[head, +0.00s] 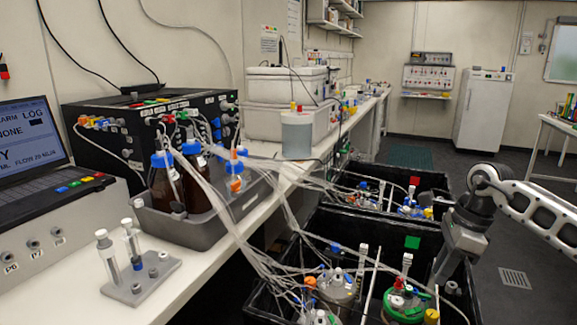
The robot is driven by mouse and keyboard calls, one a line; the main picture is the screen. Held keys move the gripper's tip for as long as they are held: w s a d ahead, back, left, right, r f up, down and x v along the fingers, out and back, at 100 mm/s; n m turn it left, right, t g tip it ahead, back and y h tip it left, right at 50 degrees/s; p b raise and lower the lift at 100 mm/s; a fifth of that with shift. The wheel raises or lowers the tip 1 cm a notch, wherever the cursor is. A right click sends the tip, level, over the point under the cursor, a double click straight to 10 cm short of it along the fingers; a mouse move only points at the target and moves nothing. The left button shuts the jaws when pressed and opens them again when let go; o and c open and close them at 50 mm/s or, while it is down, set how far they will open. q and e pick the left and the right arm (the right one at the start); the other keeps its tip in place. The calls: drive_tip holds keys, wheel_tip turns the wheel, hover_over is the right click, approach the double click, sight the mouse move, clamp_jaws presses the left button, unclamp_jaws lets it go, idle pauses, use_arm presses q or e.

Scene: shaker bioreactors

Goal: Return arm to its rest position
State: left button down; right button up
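My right arm comes in from the right side of the head view. Its grey gripper (447,262) points down over the right rim of the near black shaker tub (392,236). The fingertips are small and dark there, and I cannot tell whether they are apart or together. No held thing shows at them. My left gripper is not in view.
The white bench (215,240) runs along the left with a grey tray (185,232) of brown bottles, a tube rack (141,280) and a laptop (30,140). Clear tubing hangs from bench to tub. A second tub (372,180) lies behind. Floor at right (535,235) is open.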

drive_tip(key=s+a+f+m+t+y+b, duration=0.1)
drive_tip(key=s+a+f+m+t+y, duration=0.3)
drive_tip(key=a, duration=0.7)
drive_tip(key=s+a+m+t+y+b, duration=0.1)
drive_tip(key=s+a+m+y, duration=0.1)
drive_tip(key=a+m+y, duration=0.6)
drive_tip(key=s+a+f+m+t+y+b, duration=0.1)
drive_tip(key=s+a+f+m+t+y, duration=0.15)
drive_tip(key=a, duration=1.05)
use_arm(q)
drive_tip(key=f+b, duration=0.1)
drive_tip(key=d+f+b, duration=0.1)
drive_tip(key=b, duration=0.1)
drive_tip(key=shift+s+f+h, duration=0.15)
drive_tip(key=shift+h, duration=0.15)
use_arm(e)
drive_tip(key=s+d+f+m+t+h, duration=0.1)
drive_tip(key=s+d+f+m+h, duration=0.2)
drive_tip(key=f+m, duration=0.3)
drive_tip(key=s+d+f+m+t+h, duration=0.1)
drive_tip(key=s+d+f+m+h, duration=0.3)
drive_tip(key=m, duration=1.1)
drive_tip(key=s+d+f+m+t+h, duration=0.1)
drive_tip(key=s+d+f+m+h, duration=0.3)
drive_tip(key=m, duration=0.7)
drive_tip(key=s+f+h, duration=0.2)
drive_tip(key=s+f, duration=0.1)
drive_tip(key=f, duration=0.1)
drive_tip(key=shift+f+h, duration=0.2)
drive_tip(key=shift+h, duration=0.15)
